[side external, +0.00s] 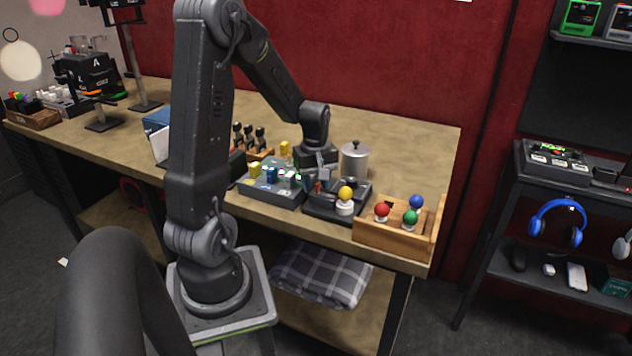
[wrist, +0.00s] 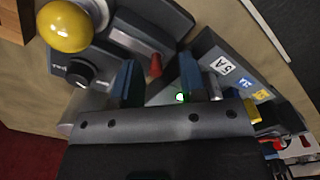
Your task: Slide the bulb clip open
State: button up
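A dark device box (side external: 335,208) stands near the table's front edge. A yellow bulb (side external: 346,193) sits upright in a white socket on it; the bulb (wrist: 66,26) shows at the upper left in the wrist view. Beside it are a black knob (wrist: 80,72) and a small red lever (wrist: 154,66), perhaps the clip's handle. My gripper (wrist: 158,82) is open, with its two blue-tipped fingers apart. The red lever shows in the gap between them, and I see no grip on it. In the side view my gripper (side external: 314,178) is low over the device's left side.
A button box (side external: 270,190) stands close on the left; its labelled face (wrist: 226,68) is near my right finger. A wooden tray (side external: 385,238) with red, green and blue bulbs is on the right. A metal canister (side external: 355,162) stands behind. The table's back right is clear.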

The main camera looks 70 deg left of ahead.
notch_tip(320, 180, up, 14)
dwell(0.6)
jog(key=shift+f, duration=0.1)
jog(key=s+d+r+m+t, duration=0.1)
jog(key=s+d+m+t, duration=0.1)
jog(key=d+m, duration=0.7)
jog(key=s+d+r+m+t, duration=0.1)
jog(key=s+d+m+t, duration=0.2)
jog(key=d+m, duration=0.6)
jog(key=s+d, duration=0.1)
jog(key=d, duration=0.6)
jog(key=shift+d+r+t, duration=0.15)
jog(key=shift+t, duration=0.15)
